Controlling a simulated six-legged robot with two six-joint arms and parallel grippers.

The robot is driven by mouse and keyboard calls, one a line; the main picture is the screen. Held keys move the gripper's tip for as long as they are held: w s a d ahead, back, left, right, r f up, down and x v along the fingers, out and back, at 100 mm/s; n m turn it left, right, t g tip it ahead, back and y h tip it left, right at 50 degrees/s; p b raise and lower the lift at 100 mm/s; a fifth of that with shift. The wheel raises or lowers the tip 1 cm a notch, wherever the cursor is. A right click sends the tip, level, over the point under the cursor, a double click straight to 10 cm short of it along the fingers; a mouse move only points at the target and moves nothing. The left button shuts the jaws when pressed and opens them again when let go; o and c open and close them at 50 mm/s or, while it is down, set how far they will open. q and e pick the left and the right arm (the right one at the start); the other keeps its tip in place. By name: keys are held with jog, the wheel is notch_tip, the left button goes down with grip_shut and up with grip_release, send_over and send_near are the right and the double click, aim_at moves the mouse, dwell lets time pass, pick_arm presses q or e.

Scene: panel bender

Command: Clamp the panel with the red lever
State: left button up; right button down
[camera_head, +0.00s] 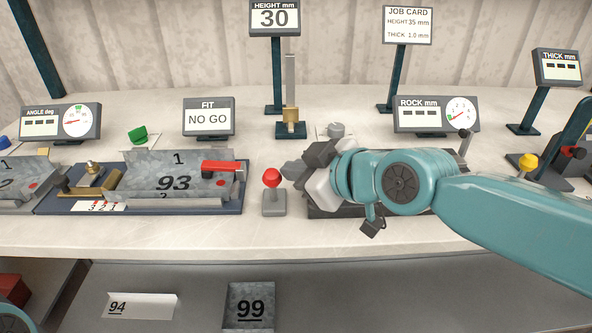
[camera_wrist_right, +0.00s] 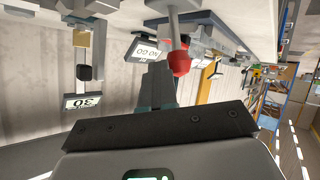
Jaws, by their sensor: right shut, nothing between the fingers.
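The metal panel marked 93 (camera_head: 172,182) lies in a blue-based fixture (camera_head: 228,206) at the left of the bench. A flat red handle (camera_head: 222,167) lies across the panel's right end. A red-knobbed lever (camera_head: 272,178) stands upright on a grey base just right of that fixture. Its knob also shows in the right wrist view (camera_wrist_right: 180,62). My right gripper (camera_head: 290,170) is shut and empty, its fingertips just right of the red knob. I cannot tell whether they touch it. My left gripper is out of view.
A FIT sign reading NO GO (camera_head: 208,117) stands behind the panel. A height gauge (camera_head: 290,115) stands at the back. A ROCK dial (camera_head: 436,114) is behind my right arm. A yellow knob (camera_head: 528,162) is at right. Panel 99 (camera_head: 249,306) lies below the bench front.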

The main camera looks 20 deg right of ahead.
pick_arm(q)
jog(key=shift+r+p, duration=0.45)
jog(key=shift+p, duration=0.45)
pick_arm(e)
jog(key=shift+r, duration=0.8)
